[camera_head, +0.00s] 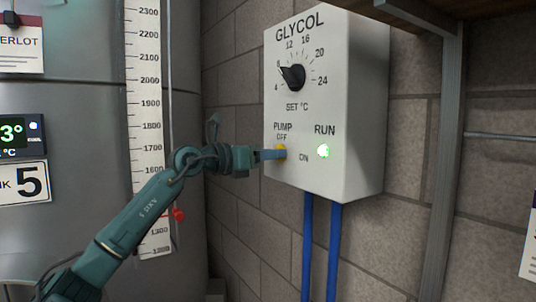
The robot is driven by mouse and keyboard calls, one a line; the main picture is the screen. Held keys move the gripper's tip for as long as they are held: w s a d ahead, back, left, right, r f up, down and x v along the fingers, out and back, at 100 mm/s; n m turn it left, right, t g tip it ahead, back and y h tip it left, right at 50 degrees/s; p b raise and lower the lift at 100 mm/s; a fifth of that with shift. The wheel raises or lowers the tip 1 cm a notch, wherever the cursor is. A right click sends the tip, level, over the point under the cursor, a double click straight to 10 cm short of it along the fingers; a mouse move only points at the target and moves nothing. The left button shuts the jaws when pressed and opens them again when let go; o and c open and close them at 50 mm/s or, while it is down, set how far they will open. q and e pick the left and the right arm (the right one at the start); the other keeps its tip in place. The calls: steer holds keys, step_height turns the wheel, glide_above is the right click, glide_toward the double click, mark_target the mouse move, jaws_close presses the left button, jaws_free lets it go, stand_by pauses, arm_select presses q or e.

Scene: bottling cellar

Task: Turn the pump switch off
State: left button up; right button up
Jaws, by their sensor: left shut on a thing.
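The pump switch (281,150) is a small yellow piece on the front of the white GLYCOL control box (345,110), under the words PUMP and OFF. The word ON stands to its lower right. My left gripper (274,154) comes in from the left and is shut on the switch, its fingers hiding part of it. I cannot tell which way the switch points. My right gripper is not in view.
A black dial (292,76) sits above the switch. Two blue pipes (321,245) run down from the box along the block wall. A tank with a white scale (146,110) and a red marker (179,214) stands at left. A grey post (441,160) is at right.

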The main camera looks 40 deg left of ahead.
arm_select(q)
steer(key=shift+a+n+p, duration=0.15)
steer(key=shift+n+p, duration=2.45)
steer(key=shift+n, duration=5.7)
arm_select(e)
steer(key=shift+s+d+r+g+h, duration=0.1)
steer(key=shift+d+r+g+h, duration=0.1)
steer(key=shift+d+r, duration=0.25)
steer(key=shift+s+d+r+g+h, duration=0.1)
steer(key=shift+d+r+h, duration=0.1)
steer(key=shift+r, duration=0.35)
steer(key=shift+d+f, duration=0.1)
arm_select(q)
steer(key=o, duration=1)
